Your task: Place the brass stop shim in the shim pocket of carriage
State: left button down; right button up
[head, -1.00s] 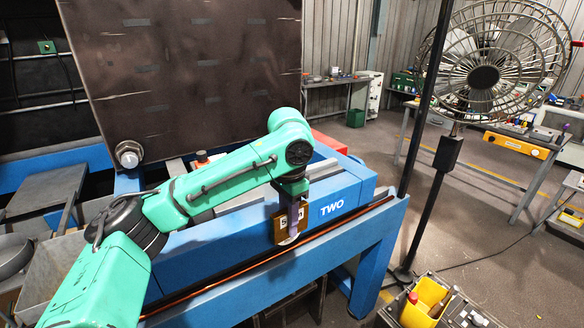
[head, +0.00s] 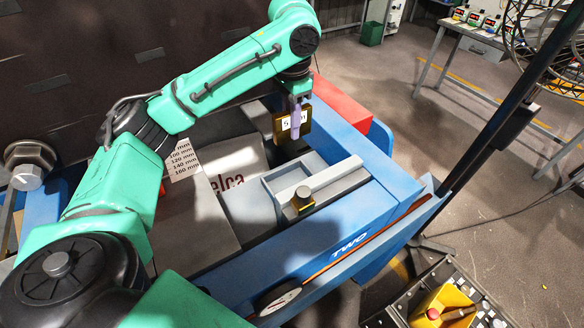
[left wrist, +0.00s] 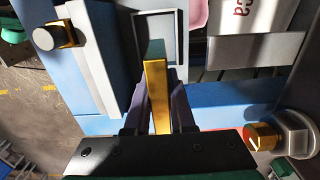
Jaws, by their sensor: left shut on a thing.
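The brass stop shim (head: 279,126), a flat yellow block with a white label, is in my left gripper (head: 296,128). The gripper's purple fingers are shut on it. In the left wrist view the shim (left wrist: 158,95) stands edge-on between the fingers (left wrist: 158,112). The blue carriage (head: 375,190) marked TWO has a grey rectangular frame with a recess, which looks like the shim pocket (head: 270,188). In the head view the shim is above and behind this frame; in the left wrist view its tip overlaps the frame (left wrist: 180,40). The exact gap cannot be told. My right gripper is not in view.
A brass knob with a dark top (head: 303,198) sits beside the pocket frame. A red block (head: 340,101) is at the carriage's far end. A dark panel (head: 80,60) stands at the left. A yellow container (head: 440,305) is at the lower right.

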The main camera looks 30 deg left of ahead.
pick_arm(q)
jog(key=f, duration=1.3)
jog(key=shift+s+a+f, duration=0.15)
jog(key=shift+s+f, duration=0.2)
jog(key=f, duration=0.1)
jog(key=f+p, duration=0.1)
jog(key=shift+s+d+f, duration=0.2)
jog(key=shift+f, duration=0.15)
jog(key=shift+s+d+f, duration=0.1)
jog(key=shift+f, duration=0.25)
jog(key=c, duration=0.8)
grip_release()
jog(key=shift+o, duration=0.2)
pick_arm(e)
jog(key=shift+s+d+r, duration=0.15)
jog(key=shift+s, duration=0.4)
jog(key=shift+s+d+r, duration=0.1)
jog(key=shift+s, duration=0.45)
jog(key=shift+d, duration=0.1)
